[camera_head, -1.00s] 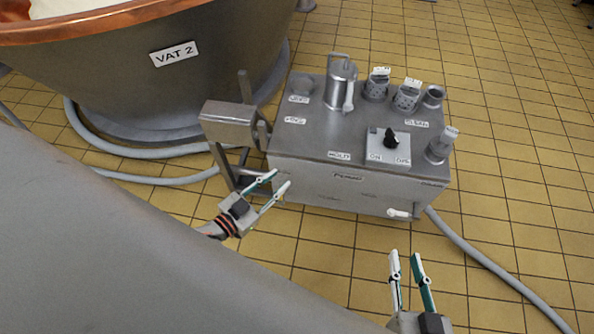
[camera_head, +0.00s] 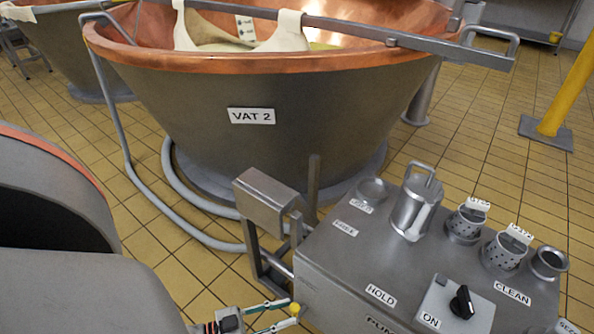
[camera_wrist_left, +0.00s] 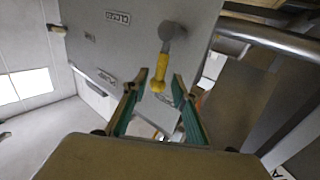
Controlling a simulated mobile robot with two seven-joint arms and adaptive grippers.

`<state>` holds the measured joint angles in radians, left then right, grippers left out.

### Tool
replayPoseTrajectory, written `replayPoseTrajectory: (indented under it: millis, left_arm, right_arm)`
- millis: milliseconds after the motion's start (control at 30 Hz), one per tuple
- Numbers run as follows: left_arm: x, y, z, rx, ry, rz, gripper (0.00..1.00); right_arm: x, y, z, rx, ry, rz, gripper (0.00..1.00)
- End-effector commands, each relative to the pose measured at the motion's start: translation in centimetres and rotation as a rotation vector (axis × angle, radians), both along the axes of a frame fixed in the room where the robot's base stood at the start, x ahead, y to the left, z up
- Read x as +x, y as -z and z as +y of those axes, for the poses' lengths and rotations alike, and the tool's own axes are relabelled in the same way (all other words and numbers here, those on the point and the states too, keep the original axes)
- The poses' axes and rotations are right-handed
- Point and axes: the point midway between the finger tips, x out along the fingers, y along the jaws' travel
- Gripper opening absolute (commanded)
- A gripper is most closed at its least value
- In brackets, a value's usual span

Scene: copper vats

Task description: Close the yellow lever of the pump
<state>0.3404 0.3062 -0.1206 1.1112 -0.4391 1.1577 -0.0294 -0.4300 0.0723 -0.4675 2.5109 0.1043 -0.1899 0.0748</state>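The pump (camera_head: 345,255) is a grey metal box in the lower right of the head view. Its yellow lever (camera_wrist_left: 160,72) hangs from a round grey pivot on the pump's side in the left wrist view. In the head view only its yellow tip (camera_head: 294,308) shows. My left gripper (camera_head: 288,314) is open at the pump's left side. In the left wrist view its two green-lined fingers (camera_wrist_left: 159,84) stand apart on either side of the lever, with visible gaps. My right gripper is out of view.
A label reading CLOSED (camera_wrist_left: 118,17) is beside the pivot. Containers, including a metal jug (camera_head: 415,208), and a black ON knob (camera_head: 462,302) are on the pump top. A metal box on a post (camera_head: 265,200) stands left of it. Vat 2 (camera_head: 300,135) is behind, with hoses around its base.

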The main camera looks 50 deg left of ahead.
Motion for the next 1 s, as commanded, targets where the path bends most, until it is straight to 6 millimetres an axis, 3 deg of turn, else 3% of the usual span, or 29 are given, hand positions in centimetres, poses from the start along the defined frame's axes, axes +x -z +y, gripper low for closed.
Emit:
replayPoseTrajectory:
  millis: [233, 600, 700, 1000]
  left_arm:
    - [2.7, 0.1, -1.1, -0.001, 0.000, 0.001, 0.28]
    - [3.2, 0.1, -1.3, 0.000, 0.000, 0.002, 0.28]
    - [3.2, 0.1, -1.3, 0.000, 0.000, 0.002, 0.02]
    - [3.2, 0.0, -1.1, 0.006, 0.000, 0.003, 0.00]
  right_arm:
    - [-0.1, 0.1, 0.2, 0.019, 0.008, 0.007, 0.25]
    - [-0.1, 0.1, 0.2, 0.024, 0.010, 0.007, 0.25]
    - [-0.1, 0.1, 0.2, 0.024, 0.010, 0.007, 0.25]
    - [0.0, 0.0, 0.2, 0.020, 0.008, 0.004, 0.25]
